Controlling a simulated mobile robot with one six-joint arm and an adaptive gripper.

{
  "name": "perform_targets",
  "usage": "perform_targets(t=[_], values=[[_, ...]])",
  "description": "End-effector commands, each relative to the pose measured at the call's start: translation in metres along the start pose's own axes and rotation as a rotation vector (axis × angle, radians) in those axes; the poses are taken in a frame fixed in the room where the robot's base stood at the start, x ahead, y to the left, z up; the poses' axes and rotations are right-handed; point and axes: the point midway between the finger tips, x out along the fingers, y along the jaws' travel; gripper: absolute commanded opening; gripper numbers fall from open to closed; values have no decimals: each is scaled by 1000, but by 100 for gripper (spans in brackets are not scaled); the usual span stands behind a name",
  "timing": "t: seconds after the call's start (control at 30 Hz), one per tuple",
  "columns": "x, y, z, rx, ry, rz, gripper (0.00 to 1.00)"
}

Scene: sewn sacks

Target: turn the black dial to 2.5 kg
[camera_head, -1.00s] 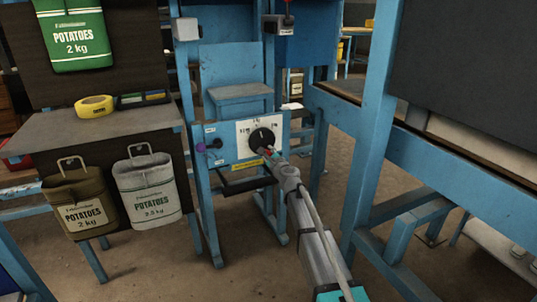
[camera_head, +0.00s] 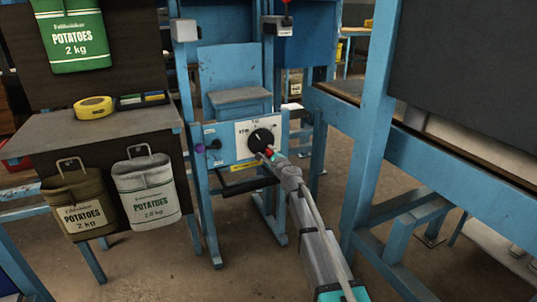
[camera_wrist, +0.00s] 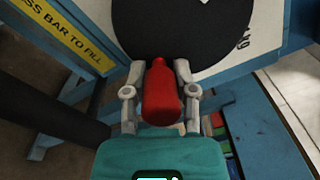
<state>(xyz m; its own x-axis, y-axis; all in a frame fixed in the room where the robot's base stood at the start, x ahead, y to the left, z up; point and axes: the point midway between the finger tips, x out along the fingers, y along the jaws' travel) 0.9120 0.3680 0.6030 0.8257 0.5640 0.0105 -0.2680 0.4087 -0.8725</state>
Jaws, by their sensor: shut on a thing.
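The black dial (camera_head: 260,139) sits on a white scale plate (camera_head: 243,129) on the front of the blue machine. In the wrist view the dial (camera_wrist: 185,30) fills the top, and its red handle (camera_wrist: 161,92) points toward me. My gripper (camera_head: 270,154) is at the dial's lower right edge in the head view. In the wrist view my gripper (camera_wrist: 160,80) is shut on the red handle, one finger on each side. The weight marks on the plate are too small or too hidden to read surely.
A yellow label (camera_head: 244,166) and a black bar (camera_head: 247,186) are below the dial. A purple knob (camera_head: 200,148) is to its left. Potato sacks (camera_head: 148,189) hang at the left. A blue bench frame (camera_head: 372,130) stands close on the right of my arm.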

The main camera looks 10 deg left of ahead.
Motion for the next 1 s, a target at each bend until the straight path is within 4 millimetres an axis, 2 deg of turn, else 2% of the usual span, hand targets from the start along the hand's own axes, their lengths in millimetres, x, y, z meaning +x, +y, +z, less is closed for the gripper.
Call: perform_targets(t=[0.5, 1.0], values=[[2, -15, -6, -371, -9, -11, 0], [3, -17, -6, -444, -11, -14, 0]])
